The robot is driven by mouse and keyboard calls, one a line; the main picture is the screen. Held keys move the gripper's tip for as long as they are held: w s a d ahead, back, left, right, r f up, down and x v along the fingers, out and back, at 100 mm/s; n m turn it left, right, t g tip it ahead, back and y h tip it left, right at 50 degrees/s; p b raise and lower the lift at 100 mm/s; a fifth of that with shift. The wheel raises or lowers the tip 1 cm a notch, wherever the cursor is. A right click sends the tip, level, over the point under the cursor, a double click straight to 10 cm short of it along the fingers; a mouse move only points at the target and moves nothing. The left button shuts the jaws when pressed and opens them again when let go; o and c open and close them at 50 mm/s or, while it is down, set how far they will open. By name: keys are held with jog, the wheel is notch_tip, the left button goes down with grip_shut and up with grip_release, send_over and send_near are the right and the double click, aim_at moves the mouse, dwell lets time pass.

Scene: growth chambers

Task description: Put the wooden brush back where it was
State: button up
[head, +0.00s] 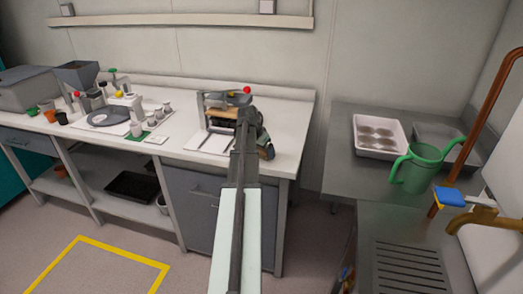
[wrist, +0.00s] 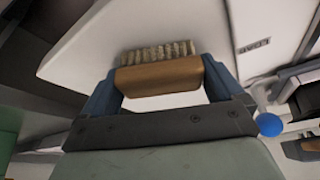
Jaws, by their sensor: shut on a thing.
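The wooden brush (wrist: 160,77) shows in the wrist view, with a brown wooden back and pale bristles pointing toward the top of the picture. My gripper (wrist: 161,74) is shut on the two ends of its wooden back, one blue-grey finger on each side. A white surface lies behind the bristles; I cannot tell if they touch it. In the head view my arm reaches over the right part of the white bench (head: 291,110) and hides most of my gripper and the brush.
A stand with a red ball (head: 247,90) is close to my arm on the bench. White cups (head: 158,113) and a dark round plate (head: 108,116) are further left. A gap separates bench and counter.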

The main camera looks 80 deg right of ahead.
jog(key=shift+f, duration=0.1)
jog(key=o, duration=0.7)
jog(key=shift+o, duration=0.2)
jog(key=v, duration=1.2)
